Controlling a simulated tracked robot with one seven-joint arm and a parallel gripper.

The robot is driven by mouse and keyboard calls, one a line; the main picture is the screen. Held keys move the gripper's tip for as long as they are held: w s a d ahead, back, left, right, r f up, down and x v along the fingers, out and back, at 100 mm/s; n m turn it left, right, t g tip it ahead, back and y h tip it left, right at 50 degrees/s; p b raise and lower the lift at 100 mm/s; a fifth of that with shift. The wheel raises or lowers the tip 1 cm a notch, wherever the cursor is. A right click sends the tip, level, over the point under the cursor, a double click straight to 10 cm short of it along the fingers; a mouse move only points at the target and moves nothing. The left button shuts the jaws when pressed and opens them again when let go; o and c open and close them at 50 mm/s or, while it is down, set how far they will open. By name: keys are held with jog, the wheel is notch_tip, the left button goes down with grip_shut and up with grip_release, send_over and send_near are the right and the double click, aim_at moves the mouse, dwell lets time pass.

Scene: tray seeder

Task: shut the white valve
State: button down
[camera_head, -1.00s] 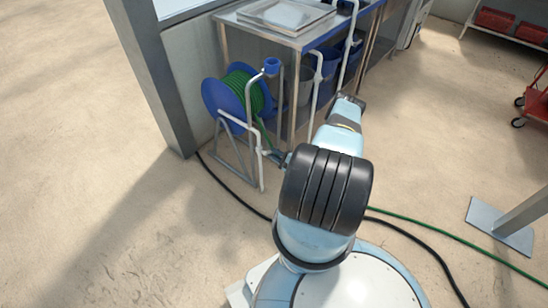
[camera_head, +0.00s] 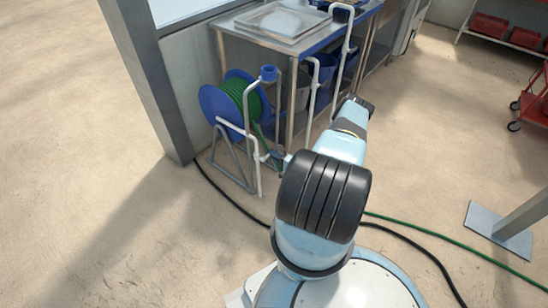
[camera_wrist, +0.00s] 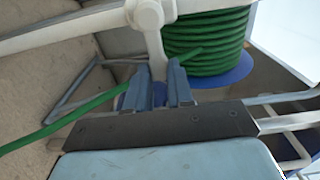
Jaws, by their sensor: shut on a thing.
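In the wrist view the white valve (camera_wrist: 148,12) has a rounded body on a white pipe at the top. Its white handle (camera_wrist: 155,48) runs down from the body to between the two blue-grey fingers of my gripper (camera_wrist: 158,70). The fingers are shut on the handle, and its lower end is partly hidden between them. A bit of blue shows low between the fingers. In the head view my arm's dark joint hides most of the gripper, and the valve is too small there to make out clearly.
A blue reel (camera_head: 211,100) with green hose (camera_head: 243,98) stands on a grey frame beside white pipes (camera_head: 253,150). A metal bench (camera_head: 262,39) with blue bins is behind. A grey post (camera_head: 152,85) stands left. Dark and green hoses cross the floor.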

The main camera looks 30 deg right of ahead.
jog(key=shift+s+a+f, duration=0.15)
jog(key=c, duration=1.4)
grip_release()
jog(key=o, duration=0.4)
jog(key=v, duration=1.3)
jog(key=shift+s+d, duration=0.2)
jog(key=shift+s, duration=0.1)
